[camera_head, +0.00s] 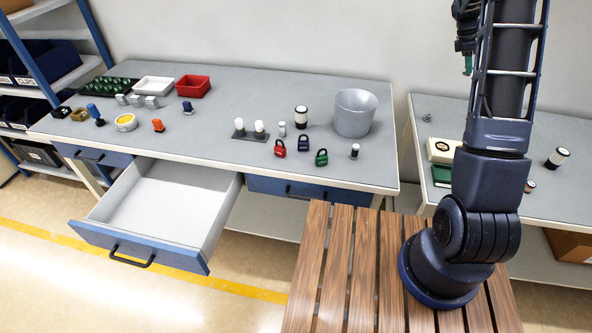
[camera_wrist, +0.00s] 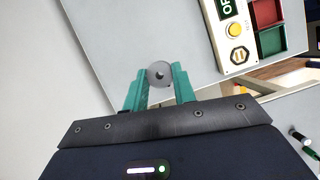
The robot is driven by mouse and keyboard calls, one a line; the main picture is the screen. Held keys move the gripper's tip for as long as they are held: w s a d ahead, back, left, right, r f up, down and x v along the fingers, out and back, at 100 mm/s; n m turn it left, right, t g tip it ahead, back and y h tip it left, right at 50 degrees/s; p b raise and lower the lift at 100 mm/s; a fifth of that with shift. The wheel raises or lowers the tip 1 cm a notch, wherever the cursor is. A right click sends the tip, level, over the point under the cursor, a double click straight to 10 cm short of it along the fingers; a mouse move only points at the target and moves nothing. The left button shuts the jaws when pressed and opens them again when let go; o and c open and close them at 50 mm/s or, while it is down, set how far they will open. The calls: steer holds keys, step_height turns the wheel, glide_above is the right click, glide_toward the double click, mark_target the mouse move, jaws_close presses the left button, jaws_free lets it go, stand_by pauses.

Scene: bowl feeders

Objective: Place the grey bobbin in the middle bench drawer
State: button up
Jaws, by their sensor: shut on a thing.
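The grey bobbin (camera_wrist: 160,75) shows end-on as a round disc with a dark centre hole in the wrist view. My gripper (camera_wrist: 161,88) is shut on it, with a green finger on each side. In the head view my gripper (camera_head: 468,64) is high at the upper right, above the right bench, and the bobbin cannot be made out there. The middle bench drawer (camera_head: 140,245) is pulled out from the left bench, between two shut drawers. Its pale inside (camera_head: 172,200) looks empty.
The left bench top (camera_head: 215,125) carries several padlocks, a grey bucket (camera_head: 355,113), a red bin (camera_head: 193,86) and small parts. A wooden slatted platform (camera_head: 335,260) lies in front. The right bench (camera_head: 430,110) holds a few objects. The floor before the drawer is clear.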

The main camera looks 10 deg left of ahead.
steer(key=s+a+n+t, duration=0.1)
steer(key=s+a+n, duration=0.15)
steer(key=a, duration=1.95)
steer(key=s+a+n+t, duration=0.15)
steer(key=a+n, duration=0.25)
steer(key=a, duration=1.8)
steer(key=s+a+n+t+y, duration=0.1)
steer(key=s+a+n, duration=0.1)
steer(key=s+a, duration=0.8)
steer(key=s+a+n, duration=0.2)
steer(key=s+a, duration=0.5)
steer(key=a, duration=0.7)
steer(key=n+t+y, duration=0.2)
steer(key=n, duration=0.4)
glide_above(205, 217)
steer(key=s, duration=0.1)
steer(key=shift+g, duration=0.25)
steer(key=f, duration=3.6)
steer(key=shift+s+a+f, duration=0.15)
steer(key=shift+s+f, duration=0.05)
steer(key=shift+s, duration=0.15)
steer(key=shift+f, duration=0.1)
steer(key=o, duration=0.9)
